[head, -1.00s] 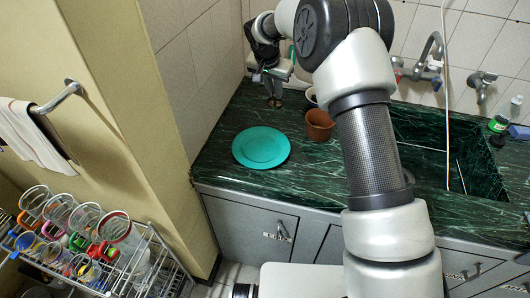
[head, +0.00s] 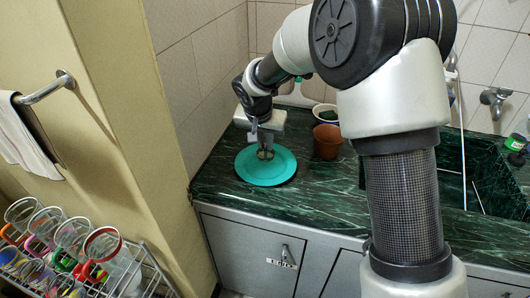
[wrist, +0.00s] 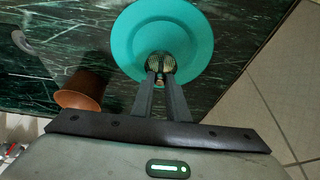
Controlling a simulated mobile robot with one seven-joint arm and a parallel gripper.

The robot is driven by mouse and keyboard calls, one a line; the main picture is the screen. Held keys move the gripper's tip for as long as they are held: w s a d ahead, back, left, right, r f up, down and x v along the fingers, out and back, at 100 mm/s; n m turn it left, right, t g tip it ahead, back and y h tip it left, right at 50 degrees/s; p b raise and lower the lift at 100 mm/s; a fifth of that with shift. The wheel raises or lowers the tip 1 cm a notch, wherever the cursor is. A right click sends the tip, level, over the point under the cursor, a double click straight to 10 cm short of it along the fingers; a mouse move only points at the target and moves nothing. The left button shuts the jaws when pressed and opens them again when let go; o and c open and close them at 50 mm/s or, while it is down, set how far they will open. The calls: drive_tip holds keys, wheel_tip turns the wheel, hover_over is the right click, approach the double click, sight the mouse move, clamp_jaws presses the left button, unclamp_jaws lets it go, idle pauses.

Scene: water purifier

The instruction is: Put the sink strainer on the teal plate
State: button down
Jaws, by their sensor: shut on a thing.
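The round teal plate (head: 270,178) lies on the dark green marble counter, left of a brown pot. In the wrist view, the plate (wrist: 190,28) fills the upper middle. My gripper (head: 265,148) points down over the back part of the plate. In the wrist view, its two fingers (wrist: 161,78) are shut on the sink strainer (wrist: 161,62), a small brassy round piece with a knob. The strainer (head: 266,155) overlaps the plate in both views. I cannot tell whether it touches the plate. The fingers partly hide it.
The brown pot (head: 327,142) stands right of the plate, with a white-rimmed pot (head: 326,112) behind it. The sink basin (head: 480,175) is at the right. A wall bounds the counter's left side. A rack of jars (head: 75,250) is at lower left.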

sight(265, 152)
drive_tip(key=shift+f, duration=1.7)
drive_tip(key=shift+f+b, duration=0.2)
drive_tip(key=shift+b, duration=0.2)
drive_tip(key=c, duration=1.7)
unclamp_jaws()
drive_tip(key=shift+r, duration=0.15)
